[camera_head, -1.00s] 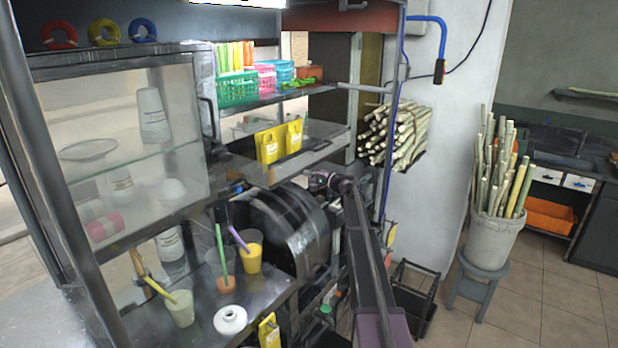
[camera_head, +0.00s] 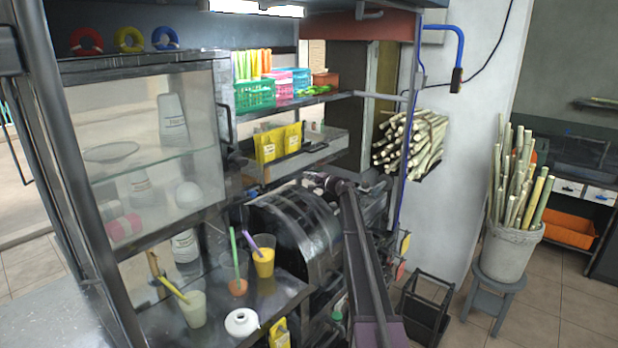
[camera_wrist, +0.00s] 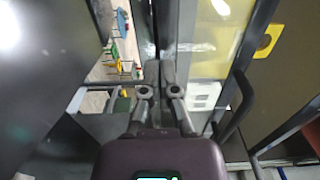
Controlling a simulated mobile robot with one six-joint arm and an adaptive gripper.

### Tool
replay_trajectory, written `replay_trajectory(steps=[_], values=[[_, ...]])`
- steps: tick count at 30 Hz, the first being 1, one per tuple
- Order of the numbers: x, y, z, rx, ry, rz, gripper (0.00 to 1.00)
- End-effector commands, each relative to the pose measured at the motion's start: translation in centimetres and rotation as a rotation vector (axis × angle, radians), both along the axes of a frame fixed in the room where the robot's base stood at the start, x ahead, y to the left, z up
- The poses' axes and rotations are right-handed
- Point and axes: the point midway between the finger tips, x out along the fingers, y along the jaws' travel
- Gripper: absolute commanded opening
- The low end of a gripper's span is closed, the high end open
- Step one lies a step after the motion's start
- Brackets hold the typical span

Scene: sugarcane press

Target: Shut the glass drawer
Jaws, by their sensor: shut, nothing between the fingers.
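A glass-fronted cabinet compartment (camera_head: 150,150) in a dark metal frame stands at the left of the head view. A black bar handle (camera_head: 224,122) is on its right edge. I cannot tell for sure that this is the glass drawer, or how far it stands open. In the wrist view a curved black handle (camera_wrist: 238,105) shows right of my gripper (camera_wrist: 160,68). The two fingers are together and empty, pointing at a dark upright frame edge; contact is unclear. A pale yellowish pane (camera_wrist: 212,45) lies beyond to the right. In the head view my gripper's fingers cannot be made out.
A dark metal drum (camera_head: 295,235) sits beside my arm. Cups with straws (camera_head: 263,262) and a white round pot (camera_head: 241,322) stand on the counter below. Yellow bags (camera_head: 278,143) stand on a shelf.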

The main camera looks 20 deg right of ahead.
Motion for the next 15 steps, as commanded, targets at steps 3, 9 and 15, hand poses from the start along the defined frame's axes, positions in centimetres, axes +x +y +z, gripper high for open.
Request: replay_trajectory(steps=[3, 9, 15], values=[[-0.2, -0.1, 0.0, 0.000, 0.000, 0.000, 0.00], [-1.1, -0.7, 0.0, 0.000, 0.000, 0.001, 0.00], [-2.7, -1.8, 0.0, 0.000, 0.000, 0.001, 0.00]])
